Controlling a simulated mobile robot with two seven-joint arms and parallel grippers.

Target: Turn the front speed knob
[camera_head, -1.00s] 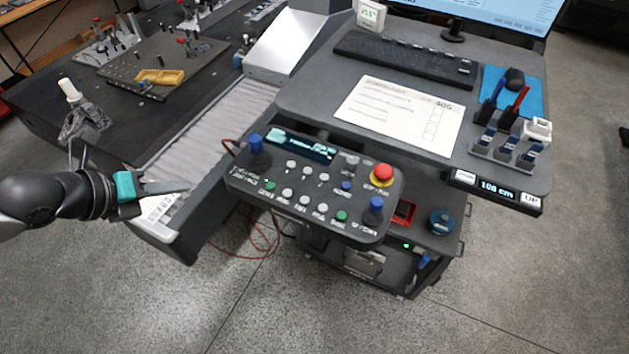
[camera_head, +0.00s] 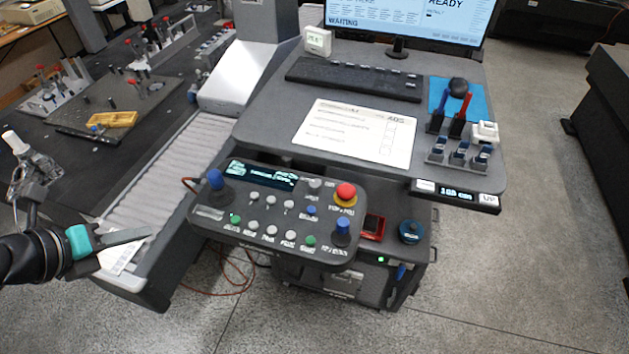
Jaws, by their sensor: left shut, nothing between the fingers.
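The dark control panel (camera_head: 225,230) sits in the middle, in front of the desk, carrying a small display (camera_head: 262,175), several white, green and blue buttons, and a red stop button (camera_head: 345,193). A small grey knob (camera_head: 315,183) sits between the display and the stop button. Blue-topped sticks stand at the panel's back left (camera_head: 215,181) and front right (camera_head: 342,227). The labels are too blurred to show which control is the speed knob. My left gripper (camera_head: 148,233) is shut and empty, left of the panel and apart from it. My right gripper is out of view.
The desk (camera_head: 265,115) behind holds a keyboard (camera_head: 355,78), paper sheet (camera_head: 352,132) and pen holders. A ribbed bellows cover (camera_head: 165,180) lies between my gripper and the panel. A cart (camera_head: 405,270) stands below. Floor at right is open.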

